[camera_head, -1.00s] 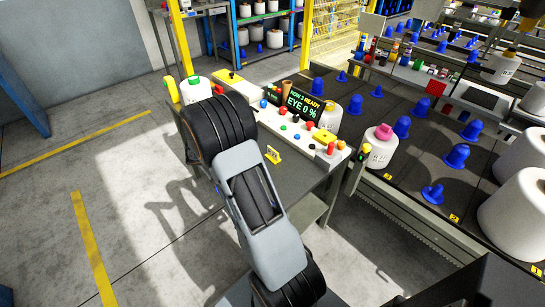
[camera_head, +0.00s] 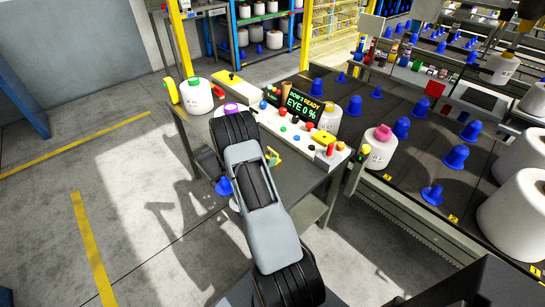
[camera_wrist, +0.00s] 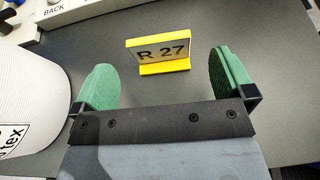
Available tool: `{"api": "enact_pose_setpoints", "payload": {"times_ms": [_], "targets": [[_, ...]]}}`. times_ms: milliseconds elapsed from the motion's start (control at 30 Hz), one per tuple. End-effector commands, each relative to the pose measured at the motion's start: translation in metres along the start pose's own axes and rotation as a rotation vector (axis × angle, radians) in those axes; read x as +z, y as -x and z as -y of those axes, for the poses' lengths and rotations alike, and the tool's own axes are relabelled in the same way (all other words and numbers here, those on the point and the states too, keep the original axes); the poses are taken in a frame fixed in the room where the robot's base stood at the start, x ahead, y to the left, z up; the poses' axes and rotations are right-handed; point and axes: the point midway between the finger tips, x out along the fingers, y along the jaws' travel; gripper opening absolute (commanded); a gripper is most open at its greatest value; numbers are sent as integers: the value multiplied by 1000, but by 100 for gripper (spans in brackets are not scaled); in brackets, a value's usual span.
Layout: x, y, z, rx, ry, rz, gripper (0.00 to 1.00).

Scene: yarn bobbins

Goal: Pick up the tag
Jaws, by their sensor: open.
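The tag is a small yellow stand with a pale plate reading "R 27" (camera_wrist: 160,50). It stands upright on the dark grey table, in the upper middle of the wrist view. My gripper (camera_wrist: 163,77) is open and empty, with its green pads spread on either side of the tag's line and the tag ahead of them, untouched. In the head view, a small yellow part of the tag (camera_head: 273,158) shows just right of my arm; the gripper is mostly hidden behind the arm there.
A white bobbin (camera_wrist: 30,95) stands close to the left pad. A white control panel (camera_head: 295,125) with buttons and a screen lines the table's far side.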

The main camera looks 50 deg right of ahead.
Motion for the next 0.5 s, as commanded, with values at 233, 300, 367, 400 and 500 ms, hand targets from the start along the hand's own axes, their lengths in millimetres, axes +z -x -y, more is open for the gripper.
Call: {"api": "enact_pose_setpoints", "payload": {"times_ms": [233, 300, 367, 400, 500], "targets": [[3, -26, 0, -2, -1, -1, 100], [2, -36, 0, -3, -1, -1, 100], [2, -42, 0, -2, -2, 0, 100], [2, -46, 0, -2, 0, 0, 100], [2, -52, -1, -1, -1, -1, 100]]}}
